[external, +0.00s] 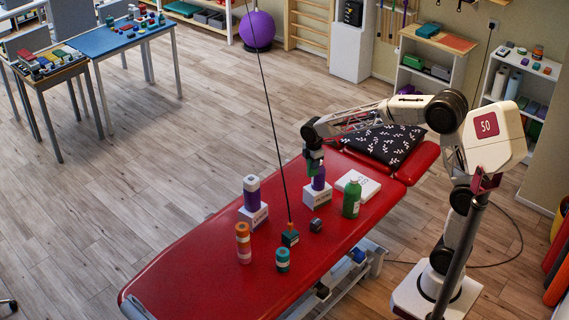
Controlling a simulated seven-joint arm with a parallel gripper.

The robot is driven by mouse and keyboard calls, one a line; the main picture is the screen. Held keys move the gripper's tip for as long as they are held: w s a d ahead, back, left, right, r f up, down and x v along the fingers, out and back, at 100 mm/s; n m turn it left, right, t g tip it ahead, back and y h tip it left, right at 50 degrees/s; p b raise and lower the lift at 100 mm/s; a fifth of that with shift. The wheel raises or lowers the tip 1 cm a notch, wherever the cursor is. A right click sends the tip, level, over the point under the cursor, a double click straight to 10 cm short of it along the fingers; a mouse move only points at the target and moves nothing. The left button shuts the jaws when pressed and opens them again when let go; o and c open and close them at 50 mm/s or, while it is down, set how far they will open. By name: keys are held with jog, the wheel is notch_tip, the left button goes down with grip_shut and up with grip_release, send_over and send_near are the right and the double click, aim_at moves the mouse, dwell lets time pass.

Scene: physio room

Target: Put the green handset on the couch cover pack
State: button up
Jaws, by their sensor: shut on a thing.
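My gripper (314,170) is over the red couch, shut on a small dark green block that looks like the green handset (314,157). It is just above and beside a purple bottle (319,180) on a white box; whether they touch is unclear. A flat white pack with a printed mark, which looks like the couch cover pack (346,181), lies on the couch to the right of my gripper.
A patterned pillow (385,145) lies behind.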

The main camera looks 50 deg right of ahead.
jog(key=s+d+m, duration=0.2)
jog(key=s+d, duration=0.4)
jog(key=d, duration=0.3)
jog(key=s+d+f+m, duration=0.1)
jog(key=s+d+m, duration=0.1)
jog(key=s+d, duration=0.65)
jog(key=s+d+m, duration=0.1)
jog(key=s+d, duration=0.4)
jog(key=d, duration=0.6)
notch_tip(320, 180, down, 18)
jog(key=shift+a, duration=0.15)
jog(key=shift+w, duration=0.1)
jog(key=w+d, duration=0.3)
jog(key=w, duration=0.4)
jog(key=w+d+f, duration=0.1)
jog(key=w+d, duration=0.2)
jog(key=w, duration=0.4)
jog(key=shift+w+f, duration=0.25)
jog(key=shift+w, duration=0.15)
jog(key=shift+f, duration=1.75)
jog(key=shift+f, duration=0.15)
